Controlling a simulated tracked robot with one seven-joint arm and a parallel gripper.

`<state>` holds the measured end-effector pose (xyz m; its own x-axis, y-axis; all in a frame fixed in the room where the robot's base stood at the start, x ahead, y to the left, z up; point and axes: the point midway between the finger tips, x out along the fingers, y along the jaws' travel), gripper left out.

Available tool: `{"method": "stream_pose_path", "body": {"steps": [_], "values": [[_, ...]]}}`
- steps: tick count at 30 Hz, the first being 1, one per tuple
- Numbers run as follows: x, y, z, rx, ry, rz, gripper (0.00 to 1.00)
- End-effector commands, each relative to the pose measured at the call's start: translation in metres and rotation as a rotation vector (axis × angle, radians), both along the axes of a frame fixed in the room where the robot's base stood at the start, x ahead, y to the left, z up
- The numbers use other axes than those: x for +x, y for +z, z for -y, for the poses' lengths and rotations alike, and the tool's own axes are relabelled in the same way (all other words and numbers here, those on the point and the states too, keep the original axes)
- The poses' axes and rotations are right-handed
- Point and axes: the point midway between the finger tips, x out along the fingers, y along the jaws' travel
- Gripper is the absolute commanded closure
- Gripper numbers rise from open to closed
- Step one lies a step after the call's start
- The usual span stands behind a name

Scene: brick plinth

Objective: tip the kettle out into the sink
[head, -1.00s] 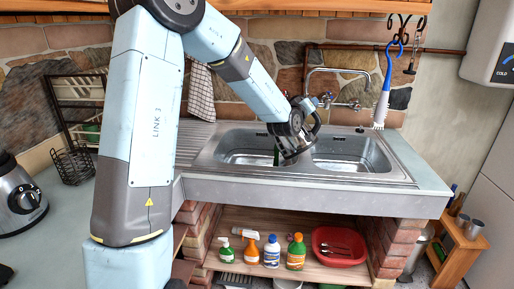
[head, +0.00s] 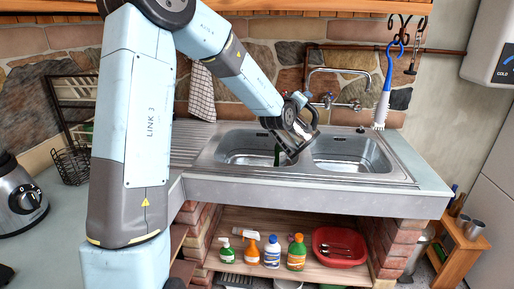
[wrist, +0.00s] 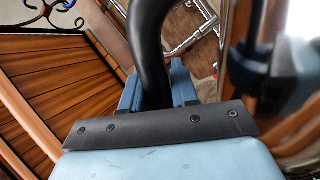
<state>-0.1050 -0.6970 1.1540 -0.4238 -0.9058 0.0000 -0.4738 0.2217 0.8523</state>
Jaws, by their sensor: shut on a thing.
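My gripper (wrist: 158,90) is shut on the black handle of the kettle, its blue jaws on either side in the wrist view. The kettle's shiny body (wrist: 290,85) fills the right of that view, blurred and close. In the head view the kettle (head: 301,131) is small, tilted and partly hidden by my wrist. It is held above the sink (head: 213,166), near the divider between its two bowls. I cannot see whether anything runs from the spout.
A wall tap (head: 340,70) stands behind the sink. A blue and white brush (head: 383,95) hangs at right. Bottles (head: 272,252) and a red bowl (head: 340,246) stand on the shelf below.

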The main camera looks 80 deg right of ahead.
Motion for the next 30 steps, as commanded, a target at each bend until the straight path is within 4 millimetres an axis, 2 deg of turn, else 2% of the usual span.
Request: {"method": "stream_pose_path", "body": {"steps": [30], "values": [[0.0101,0.0079,0.0056,0.035,-0.001,-0.089,1.00]]}}
